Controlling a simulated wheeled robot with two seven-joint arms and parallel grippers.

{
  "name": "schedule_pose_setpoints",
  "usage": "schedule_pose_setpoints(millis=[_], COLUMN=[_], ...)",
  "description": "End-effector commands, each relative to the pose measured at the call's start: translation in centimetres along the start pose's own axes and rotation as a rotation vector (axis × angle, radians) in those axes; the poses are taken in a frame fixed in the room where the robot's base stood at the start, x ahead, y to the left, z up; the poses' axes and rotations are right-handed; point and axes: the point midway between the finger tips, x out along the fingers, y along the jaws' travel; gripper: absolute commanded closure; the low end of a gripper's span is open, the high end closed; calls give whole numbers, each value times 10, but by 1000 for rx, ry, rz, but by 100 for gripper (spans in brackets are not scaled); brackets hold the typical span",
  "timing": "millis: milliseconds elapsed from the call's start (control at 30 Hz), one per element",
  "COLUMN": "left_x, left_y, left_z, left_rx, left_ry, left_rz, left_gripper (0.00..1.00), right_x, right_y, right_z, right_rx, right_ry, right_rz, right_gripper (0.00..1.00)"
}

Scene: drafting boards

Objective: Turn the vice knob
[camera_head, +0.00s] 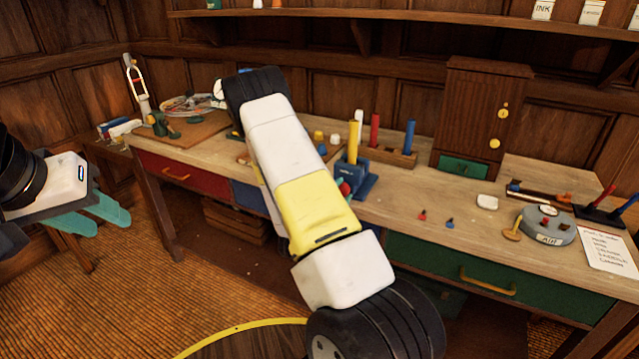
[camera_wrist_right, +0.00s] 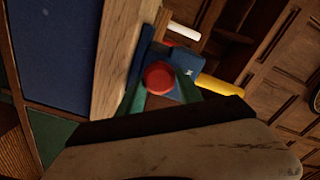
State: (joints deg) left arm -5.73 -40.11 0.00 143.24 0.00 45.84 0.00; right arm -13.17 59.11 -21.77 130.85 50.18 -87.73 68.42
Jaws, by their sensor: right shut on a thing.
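The blue vice (camera_head: 366,182) stands at the front edge of the workbench, with a yellow cylinder (camera_head: 353,141) upright at it. Its red knob (camera_head: 345,187) faces the front and is partly hidden behind my right arm. In the right wrist view the round red knob (camera_wrist_right: 159,75) sits between the two green fingers of my right gripper (camera_wrist_right: 160,92), which is shut on it. The blue vice body (camera_wrist_right: 186,62) is just behind it. My left gripper (camera_head: 93,222) is open and empty, away from the bench at the left, with its teal fingers apart.
A wooden rack (camera_head: 390,153) with red and blue cylinders stands behind the vice. A small cabinet (camera_head: 478,112) stands at the back right. A round grey AIR device (camera_head: 547,230) and a paper list (camera_head: 606,250) lie at the right. Drawers line the bench front.

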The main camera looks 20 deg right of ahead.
Motion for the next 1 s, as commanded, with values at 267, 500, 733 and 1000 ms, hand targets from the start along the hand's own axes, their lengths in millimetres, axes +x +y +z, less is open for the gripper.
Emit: schedule_pose_setpoints(millis=[267,500,733,1000], left_x=[0,0,0,0], left_y=[0,0,0,0], left_z=[0,0,0,0], left_rx=[0,0,0,0], left_ry=[0,0,0,0], left_rz=[0,0,0,0], left_gripper=[64,64,64,64], right_x=[-2,-2,-2,-2], right_y=[3,3,3,3], right_z=[2,2,2,3], right_rx=[150,207,219,218], right_ry=[-6,-6,-7,-7], right_rz=[6,5,5,5], right_gripper=[98,98,98,52])
